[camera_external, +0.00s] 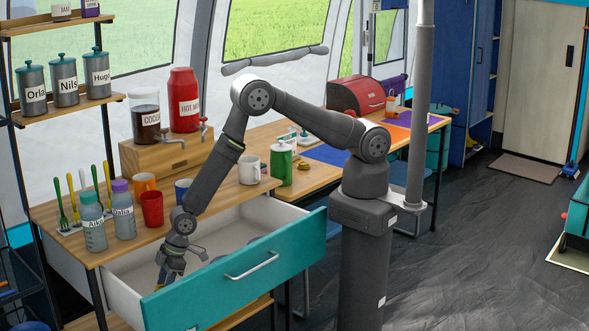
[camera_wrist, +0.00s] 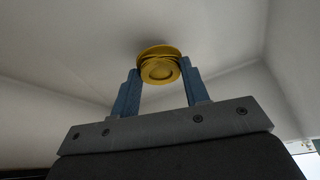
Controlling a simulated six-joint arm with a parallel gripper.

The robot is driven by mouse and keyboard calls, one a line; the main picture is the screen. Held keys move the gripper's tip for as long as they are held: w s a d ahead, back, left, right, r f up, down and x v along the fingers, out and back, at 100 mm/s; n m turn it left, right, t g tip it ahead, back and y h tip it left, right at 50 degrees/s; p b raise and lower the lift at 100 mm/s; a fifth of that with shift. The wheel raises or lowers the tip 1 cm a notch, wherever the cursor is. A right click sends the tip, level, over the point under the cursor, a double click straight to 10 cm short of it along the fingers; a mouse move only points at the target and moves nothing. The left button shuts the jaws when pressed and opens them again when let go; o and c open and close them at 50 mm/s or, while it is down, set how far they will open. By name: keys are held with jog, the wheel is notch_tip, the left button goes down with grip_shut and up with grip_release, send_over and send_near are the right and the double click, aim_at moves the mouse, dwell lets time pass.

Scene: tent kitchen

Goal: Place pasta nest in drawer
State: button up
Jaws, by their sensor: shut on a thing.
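The pasta nest (camera_wrist: 159,66) is a yellow, coiled round piece between the two blue fingers of my gripper (camera_wrist: 160,82) in the wrist view. My gripper is shut on it. In the external view my gripper (camera_external: 165,277) points down inside the open drawer, near its left end. The drawer (camera_external: 240,268) has a teal front, a silver handle and pale inner walls. In the external view the pasta nest is mostly hidden by the gripper and the drawer front. I cannot tell whether it touches the drawer floor.
The drawer walls stand around my gripper.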

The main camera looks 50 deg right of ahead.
jog(key=o, duration=0.9)
jog(key=shift+o, duration=0.2)
jog(key=shift+r, duration=0.5)
jog(key=v, duration=1.2)
jog(key=shift+a, duration=0.1)
jog(key=x, duration=1.2)
jog(key=shift+f, duration=0.6)
jog(key=shift+r, duration=0.1)
